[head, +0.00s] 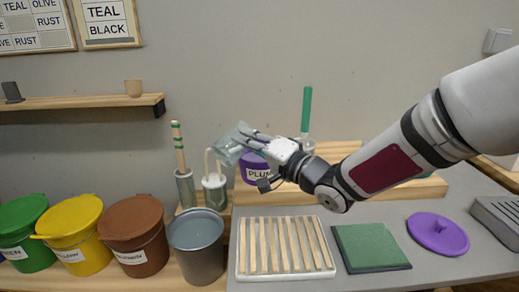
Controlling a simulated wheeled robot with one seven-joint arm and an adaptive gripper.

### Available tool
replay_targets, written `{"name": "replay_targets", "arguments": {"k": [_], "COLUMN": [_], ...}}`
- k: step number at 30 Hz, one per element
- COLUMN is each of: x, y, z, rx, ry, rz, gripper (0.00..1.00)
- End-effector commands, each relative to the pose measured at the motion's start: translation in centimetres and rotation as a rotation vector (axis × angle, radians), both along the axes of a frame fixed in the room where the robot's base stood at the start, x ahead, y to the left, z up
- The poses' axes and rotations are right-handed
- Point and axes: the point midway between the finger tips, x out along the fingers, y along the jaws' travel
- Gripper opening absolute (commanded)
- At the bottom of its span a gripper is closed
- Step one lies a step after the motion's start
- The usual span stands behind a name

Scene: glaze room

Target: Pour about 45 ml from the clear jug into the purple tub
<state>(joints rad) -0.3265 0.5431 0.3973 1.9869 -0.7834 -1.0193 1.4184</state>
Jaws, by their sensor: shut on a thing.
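My gripper (262,142) is shut on the clear jug (232,143), holding it raised and tilted in front of the wall. The jug is see-through, and I cannot make out its liquid level or any stream. The purple tub (250,173), labelled PLUM, stands on the wooden riser behind and below my gripper. My gripper and the jug partly hide the tub's top, and its opening is hard to see. The jug appears up and to the left of the tub's middle. A purple lid (437,234) lies on the grey table at right.
Green (22,228), yellow (72,226) and brown (135,235) lidded buckets and an open grey bucket (198,255) stand at left. Holders with upright tools (214,185) stand near the jug. A slatted rack (286,247) and green pad (371,247) lie in front.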

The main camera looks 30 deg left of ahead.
Motion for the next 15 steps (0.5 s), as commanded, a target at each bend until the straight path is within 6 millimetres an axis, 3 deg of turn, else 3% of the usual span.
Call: {"name": "replay_targets", "arguments": {"k": [15], "x": [0.8], "y": [-0.23], "z": [0.67], "rx": [0.034], "ry": [0.094], "rz": [0.001], "gripper": [0.0]}}
